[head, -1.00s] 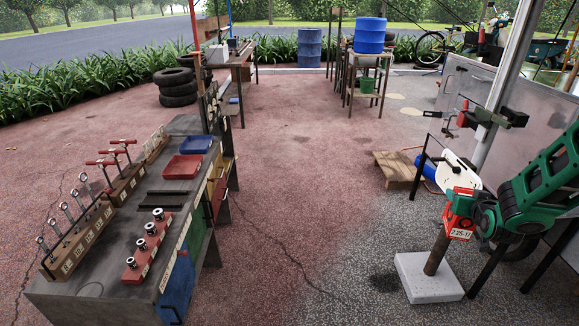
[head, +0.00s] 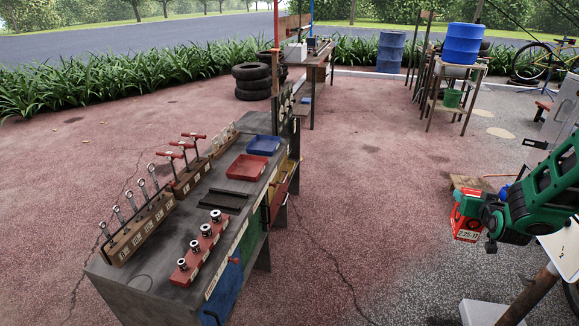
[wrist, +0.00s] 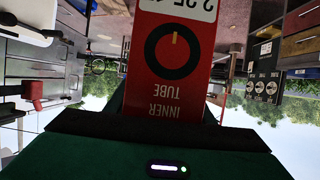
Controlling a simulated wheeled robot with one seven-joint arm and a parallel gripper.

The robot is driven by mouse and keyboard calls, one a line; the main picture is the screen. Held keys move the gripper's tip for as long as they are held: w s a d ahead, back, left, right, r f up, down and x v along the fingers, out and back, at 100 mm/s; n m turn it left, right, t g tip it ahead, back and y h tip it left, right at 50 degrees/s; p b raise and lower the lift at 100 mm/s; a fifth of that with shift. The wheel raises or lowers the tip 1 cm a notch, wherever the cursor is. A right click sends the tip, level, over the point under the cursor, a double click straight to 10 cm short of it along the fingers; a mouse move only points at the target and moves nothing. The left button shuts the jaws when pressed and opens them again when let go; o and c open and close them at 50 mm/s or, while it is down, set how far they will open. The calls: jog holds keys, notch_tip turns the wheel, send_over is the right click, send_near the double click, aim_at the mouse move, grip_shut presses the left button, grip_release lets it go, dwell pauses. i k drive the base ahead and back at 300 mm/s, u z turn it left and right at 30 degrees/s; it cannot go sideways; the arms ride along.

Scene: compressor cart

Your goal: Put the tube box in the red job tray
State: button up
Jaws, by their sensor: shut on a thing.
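The tube box (head: 467,222) is red with a white label reading 2.25-17. My gripper (head: 484,208) is shut on it and holds it in the air at the right of the head view. In the wrist view the box (wrist: 172,85) shows upside down, with "INNER TUBE" and a ring printed on it, against the dark gripper edge. The red job tray (head: 246,167) lies on the dark workbench at the left in the head view, well away from the gripper. It looks empty.
The workbench (head: 140,284) also bears a blue tray (head: 263,145) behind the red one, a red socket rack (head: 203,247), wooden tool racks (head: 141,226) and a black channelled strip (head: 223,200). Open red paving (head: 350,190) lies between bench and box. A post on a pale block stands lower right.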

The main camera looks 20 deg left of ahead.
aim_at(247, 169)
jog(key=u, duration=0.35)
jog(key=i, duration=0.95)
jog(key=u, duration=0.45)
jog(key=i, duration=1.2)
jog(key=z, duration=0.05)
